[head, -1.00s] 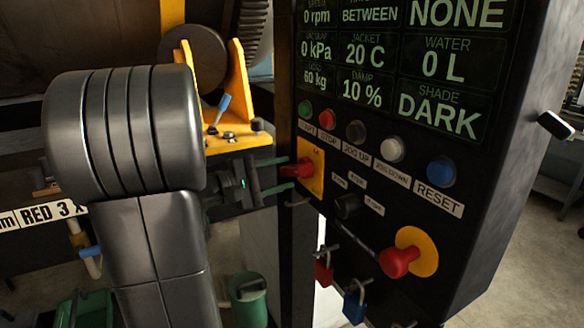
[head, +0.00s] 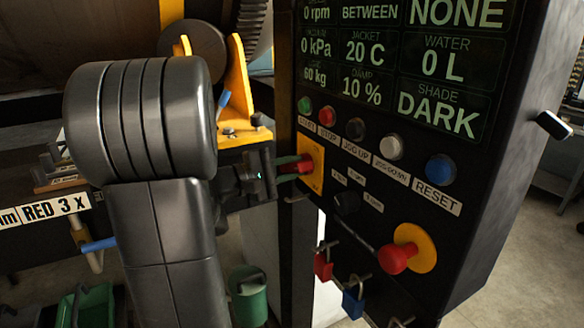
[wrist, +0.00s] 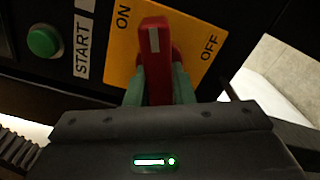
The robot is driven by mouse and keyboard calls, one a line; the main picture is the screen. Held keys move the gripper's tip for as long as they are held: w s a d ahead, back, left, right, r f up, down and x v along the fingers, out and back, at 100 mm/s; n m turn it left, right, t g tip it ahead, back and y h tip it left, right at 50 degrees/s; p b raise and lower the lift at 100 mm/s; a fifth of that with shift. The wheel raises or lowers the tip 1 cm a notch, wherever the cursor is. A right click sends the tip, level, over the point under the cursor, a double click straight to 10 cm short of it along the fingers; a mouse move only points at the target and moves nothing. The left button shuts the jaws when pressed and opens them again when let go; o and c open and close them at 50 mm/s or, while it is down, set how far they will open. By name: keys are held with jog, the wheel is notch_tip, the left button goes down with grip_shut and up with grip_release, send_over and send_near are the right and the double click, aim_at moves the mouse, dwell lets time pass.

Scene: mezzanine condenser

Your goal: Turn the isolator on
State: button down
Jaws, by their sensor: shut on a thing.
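The isolator is a red handle (head: 304,165) on a yellow plate (head: 317,186) at the left side of the dark control panel. In the wrist view the red handle (wrist: 155,65) stands upright with a white mark near its upper end. The yellow plate (wrist: 188,28) bears ON at left and OFF at right, and the marked end lies between the two words, nearer ON. My gripper (wrist: 158,85) has its green fingers on both sides of the handle, shut on it. It also shows in the head view (head: 290,165), where the fingers partly hide the handle.
Several push buttons run along the panel; the green START button (wrist: 43,41) is close to the plate. A yellow bracket (head: 237,85) stands behind my gripper.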

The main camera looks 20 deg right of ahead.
jog(key=shift+s+f+n, duration=0.1)
jog(key=shift+n, duration=2.1)
jog(key=c, duration=1.3)
grip_release()
jog(key=shift+o, duration=0.3)
jog(key=s+a+b, duration=0.1)
jog(key=a+b, duration=0.1)
jog(key=a, duration=1.1)
jog(key=shift+a+b, duration=0.35)
jog(key=shift+d, duration=0.1)
jog(key=d+p, duration=0.1)
jog(key=d, duration=0.3)
jog(key=d+p, duration=0.1)
jog(key=d, duration=0.4)
jog(key=w+d+p, duration=0.1)
jog(key=d, duration=0.3)
jog(key=shift+d, duration=0.3)
